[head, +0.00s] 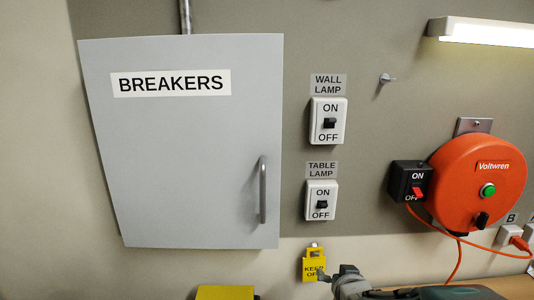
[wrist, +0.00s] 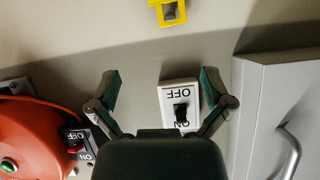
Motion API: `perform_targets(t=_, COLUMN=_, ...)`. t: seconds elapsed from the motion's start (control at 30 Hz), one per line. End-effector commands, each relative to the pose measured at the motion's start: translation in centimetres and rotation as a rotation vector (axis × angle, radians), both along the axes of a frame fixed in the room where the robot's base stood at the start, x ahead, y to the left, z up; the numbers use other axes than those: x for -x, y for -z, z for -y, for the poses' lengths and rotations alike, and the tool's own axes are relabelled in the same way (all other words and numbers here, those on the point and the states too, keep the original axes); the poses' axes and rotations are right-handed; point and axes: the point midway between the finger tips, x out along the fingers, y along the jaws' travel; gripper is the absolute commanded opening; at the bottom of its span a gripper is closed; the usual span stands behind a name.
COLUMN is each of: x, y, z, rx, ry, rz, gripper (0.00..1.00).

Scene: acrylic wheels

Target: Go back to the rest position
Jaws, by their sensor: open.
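My gripper (head: 336,274) shows at the bottom of the head view, beside the yellow KEEP OFF tag (head: 312,266). In the wrist view my gripper (wrist: 161,78) is open, its two fingers spread with nothing held between them. That view is upside down. A white ON/OFF switch (wrist: 178,97) with a black toggle shows between the fingers, nearer the right one; it appears to be the table lamp switch (head: 321,200). I cannot tell its distance from the fingers. My arm's lower part is cut off by the head view's bottom edge.
The grey BREAKERS cabinet (head: 190,160) is closed, at left. The wall lamp switch (head: 327,121) is above the table lamp switch. A red-orange Voltwren reel (head: 470,170) with an orange cord is at right. A yellow object (head: 225,293) is at the bottom edge.

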Motion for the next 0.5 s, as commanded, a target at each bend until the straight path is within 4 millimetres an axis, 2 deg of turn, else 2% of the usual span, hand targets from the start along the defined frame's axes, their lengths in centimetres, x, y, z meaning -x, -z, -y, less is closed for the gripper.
perform_targets(t=0.03, x=0.9, y=-1.0, z=0.0, rx=0.014, ry=0.006, rz=-0.024, gripper=1.00)
perform_targets(t=0.27, x=5.8, y=-3.5, z=0.1, rx=0.061, ry=0.026, rz=-0.184, gripper=1.00)
perform_targets(t=0.5, x=12.3, y=-5.5, z=-0.3, rx=0.083, ry=0.017, rz=-0.354, gripper=1.00)
